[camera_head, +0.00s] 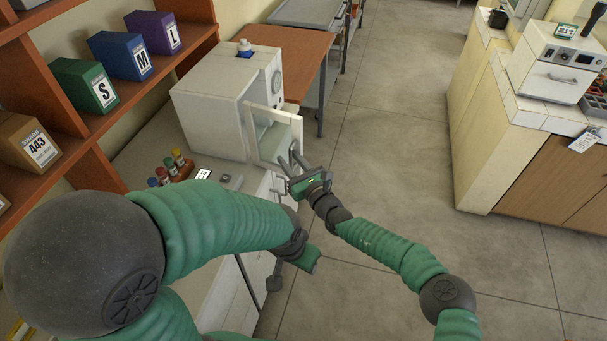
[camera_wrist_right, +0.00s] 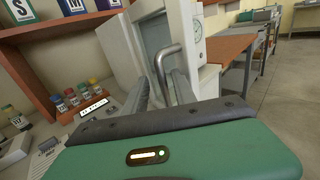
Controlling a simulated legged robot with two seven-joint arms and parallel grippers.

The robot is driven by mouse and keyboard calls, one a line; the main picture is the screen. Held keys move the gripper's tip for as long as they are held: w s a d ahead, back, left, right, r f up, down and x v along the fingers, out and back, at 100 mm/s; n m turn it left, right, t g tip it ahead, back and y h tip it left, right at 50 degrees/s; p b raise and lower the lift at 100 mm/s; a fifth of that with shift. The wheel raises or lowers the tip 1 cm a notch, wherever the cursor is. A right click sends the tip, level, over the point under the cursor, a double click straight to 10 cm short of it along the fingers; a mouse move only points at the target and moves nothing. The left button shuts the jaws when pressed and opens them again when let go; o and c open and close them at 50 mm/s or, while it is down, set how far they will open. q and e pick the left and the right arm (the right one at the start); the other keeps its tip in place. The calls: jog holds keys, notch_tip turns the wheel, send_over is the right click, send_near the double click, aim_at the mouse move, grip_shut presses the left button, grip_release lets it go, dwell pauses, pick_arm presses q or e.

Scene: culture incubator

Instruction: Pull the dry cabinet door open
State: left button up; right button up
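The dry cabinet (camera_head: 208,112) is a white box on the bench at the left in the head view. Its door (camera_head: 283,139) stands partly open, swung out from the front. My right gripper (camera_head: 293,162) is at the door's outer side. In the wrist view its fingers (camera_wrist_right: 163,92) are spread, with the handle bar between them; contact is unclear. My left gripper (camera_head: 307,259) hangs low beside the bench front, and its fingers are not clear.
Vials in a rack (camera_head: 175,168) and a small device (camera_head: 231,182) lie on the bench by the cabinet. A shelf with labelled boxes (camera_head: 121,55) is at the left. A brown table (camera_head: 290,50) stands behind the cabinet. The floor (camera_head: 390,130) to the right is clear.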

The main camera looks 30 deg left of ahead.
jog(key=p+v, duration=0.1)
jog(key=v, duration=1.5)
jog(key=shift+a, duration=0.2)
